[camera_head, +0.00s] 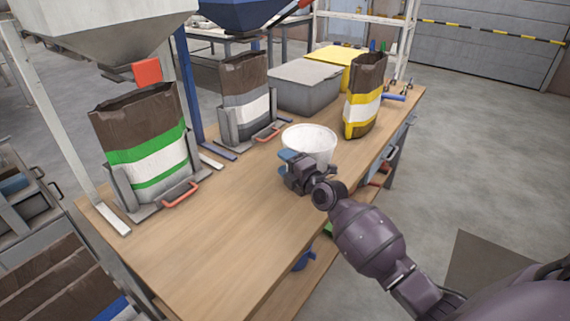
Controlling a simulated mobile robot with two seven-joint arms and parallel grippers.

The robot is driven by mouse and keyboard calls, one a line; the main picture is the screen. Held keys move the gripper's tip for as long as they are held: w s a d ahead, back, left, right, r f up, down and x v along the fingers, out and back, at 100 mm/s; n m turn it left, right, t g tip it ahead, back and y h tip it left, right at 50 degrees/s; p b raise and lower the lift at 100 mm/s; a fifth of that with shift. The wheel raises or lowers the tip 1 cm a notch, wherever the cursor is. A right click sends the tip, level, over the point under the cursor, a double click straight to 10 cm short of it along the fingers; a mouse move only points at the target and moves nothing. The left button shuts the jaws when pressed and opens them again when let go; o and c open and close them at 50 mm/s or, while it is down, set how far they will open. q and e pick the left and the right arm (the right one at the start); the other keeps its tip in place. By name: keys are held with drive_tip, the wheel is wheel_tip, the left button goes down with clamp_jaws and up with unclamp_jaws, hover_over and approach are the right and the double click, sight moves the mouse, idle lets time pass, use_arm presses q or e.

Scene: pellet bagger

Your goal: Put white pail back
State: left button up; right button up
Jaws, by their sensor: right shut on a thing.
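The white pail (309,142) is upright and open-topped near the right edge of the wooden table, partly hidden behind my right gripper. My right gripper (290,163) is at the pail's near side, shut on it. Whether the pail's base touches the table top cannot be made out. My left gripper is not in view.
The wooden table (190,250) is clear in front. A green-striped bag (146,150) and a grey-striped bag (245,92) stand in holders under hoppers at left. A yellow-striped bag (364,100), a grey bin (303,88) and a yellow bin (338,57) stand behind the pail.

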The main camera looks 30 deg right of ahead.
drive_tip(key=shift+f, duration=0.15)
drive_tip(key=o, duration=1)
drive_tip(key=s, duration=0.4)
drive_tip(key=s+d, duration=0.1)
drive_tip(key=s, duration=0.3)
drive_tip(key=s+p, duration=0.1)
drive_tip(key=s, duration=0.3)
drive_tip(key=shift+d+r, duration=0.2)
drive_tip(key=shift+d, duration=0.1)
drive_tip(key=shift+w, duration=0.1)
